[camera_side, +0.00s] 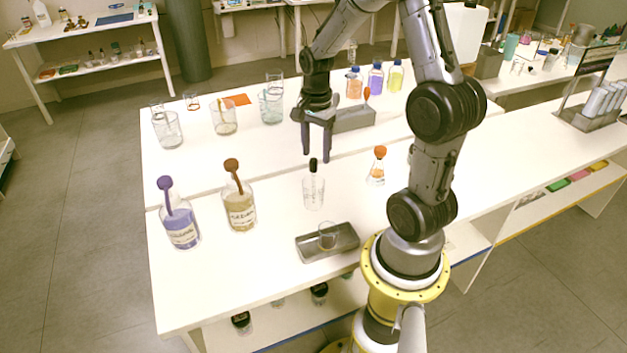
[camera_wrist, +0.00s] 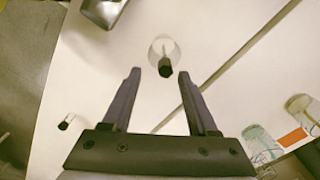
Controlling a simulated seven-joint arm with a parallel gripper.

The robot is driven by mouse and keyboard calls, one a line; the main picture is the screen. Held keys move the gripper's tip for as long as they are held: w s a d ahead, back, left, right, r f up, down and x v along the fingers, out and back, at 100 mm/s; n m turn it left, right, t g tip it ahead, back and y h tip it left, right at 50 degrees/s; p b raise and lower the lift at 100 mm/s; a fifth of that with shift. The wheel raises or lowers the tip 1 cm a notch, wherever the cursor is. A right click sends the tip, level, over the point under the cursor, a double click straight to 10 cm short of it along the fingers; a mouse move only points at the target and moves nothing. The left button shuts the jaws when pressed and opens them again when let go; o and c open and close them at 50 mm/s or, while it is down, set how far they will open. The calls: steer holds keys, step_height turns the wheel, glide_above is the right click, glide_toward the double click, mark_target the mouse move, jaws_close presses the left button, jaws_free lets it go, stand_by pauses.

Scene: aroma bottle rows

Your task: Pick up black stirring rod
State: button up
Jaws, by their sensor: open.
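The black stirring rod (camera_side: 313,166) stands upright in a clear glass beaker (camera_side: 314,195) near the middle of the white table. Its dark top shows above the rim. In the wrist view the rod's black end (camera_wrist: 165,69) appears between the two fingertips, with the round beaker (camera_wrist: 159,44) around its lower part. My gripper (camera_side: 316,157) points down with its fingers apart, just above the rod's top in the side view. My gripper (camera_wrist: 159,73) is open and empty. The rod's lower part is hard to make out through the glass.
A bottle with a purple rod (camera_side: 182,228), a bottle with a brown rod (camera_side: 240,210) and a metal tray (camera_side: 345,247) holding a small beaker stand nearby. An orange-topped flask (camera_side: 377,170) is to the right. A grey box (camera_side: 358,120) and several beakers stand behind.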

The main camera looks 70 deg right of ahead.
mark_target(313, 171)
steer(key=shift+w+d+f, duration=0.1)
steer(key=shift+w+f, duration=0.1)
steer(key=shift+f, duration=1.6)
steer(key=shift+w+f, duration=0.2)
steer(key=shift+f, duration=1.55)
jaws_close()
